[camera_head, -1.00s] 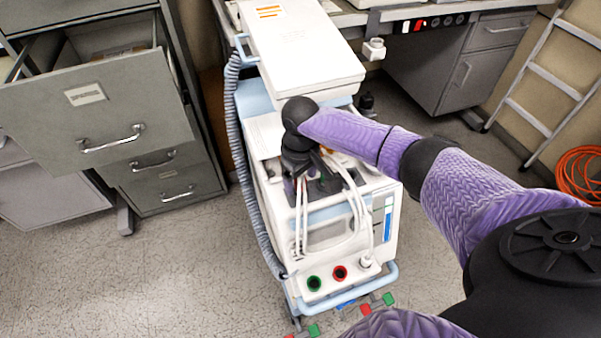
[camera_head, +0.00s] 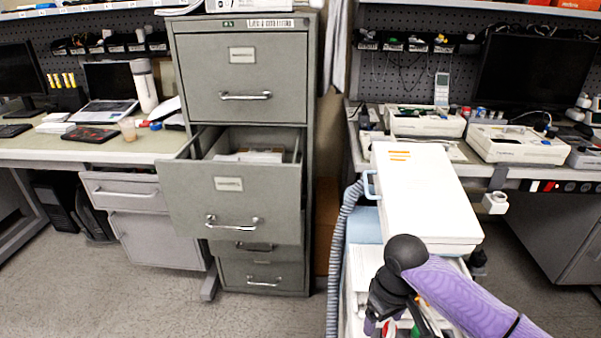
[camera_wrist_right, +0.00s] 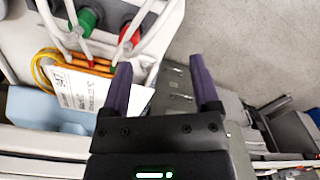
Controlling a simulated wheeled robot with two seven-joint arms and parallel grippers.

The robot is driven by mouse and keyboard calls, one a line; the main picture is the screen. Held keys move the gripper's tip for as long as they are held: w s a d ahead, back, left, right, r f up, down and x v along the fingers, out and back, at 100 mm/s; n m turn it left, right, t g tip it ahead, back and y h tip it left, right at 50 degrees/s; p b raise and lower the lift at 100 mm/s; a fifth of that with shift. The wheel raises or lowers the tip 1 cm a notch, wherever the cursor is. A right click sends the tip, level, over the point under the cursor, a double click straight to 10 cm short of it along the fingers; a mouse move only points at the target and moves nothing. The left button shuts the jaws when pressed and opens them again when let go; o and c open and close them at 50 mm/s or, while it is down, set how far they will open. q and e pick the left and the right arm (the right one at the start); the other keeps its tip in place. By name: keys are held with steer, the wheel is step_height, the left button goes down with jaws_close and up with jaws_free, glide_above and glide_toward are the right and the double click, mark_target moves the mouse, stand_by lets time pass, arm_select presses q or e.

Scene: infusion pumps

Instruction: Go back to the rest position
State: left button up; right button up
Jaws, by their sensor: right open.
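My right gripper (camera_head: 398,326) hangs low over the white medical cart (camera_head: 427,200), and its fingertips are cut off or hidden at the bottom of the head view. In the right wrist view the right gripper (camera_wrist_right: 161,85) shows two dark purple fingers spread apart with nothing between them. Beyond the fingers lie part of the cart with a green connector (camera_wrist_right: 89,19), a red connector (camera_wrist_right: 130,35), white tubes and a white printed card (camera_wrist_right: 85,92). My left gripper is not in view.
A grey filing cabinet (camera_head: 240,75) stands left of the cart with its middle drawer (camera_head: 190,195) pulled out. A bench (camera_head: 90,147) is at the left. Pumps (camera_head: 425,121) stand on the right bench. Open floor (camera_head: 120,300) lies front left. A ribbed hose (camera_head: 340,260) hangs beside the cart.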

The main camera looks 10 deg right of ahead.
steer(key=s+a+f+n+t+y, duration=0.15)
steer(key=s+a+f, duration=0.35)
steer(key=s+a, duration=0.55)
steer(key=s+d+r+m+t+h, duration=0.1)
steer(key=s+d, duration=0.1)
steer(key=s, duration=0.3)
steer(key=s+d+r+m+h, duration=0.1)
steer(key=s+d+r+m, duration=0.15)
steer(key=s, duration=0.35)
step_height(320, 180, down, 18)
steer(key=s+n, duration=0.1)
steer(key=s, duration=0.1)
steer(key=s+d+f+g, duration=0.2)
steer(key=s+d+f, duration=0.2)
steer(key=s+f, duration=0.7)
steer(key=s, duration=0.3)
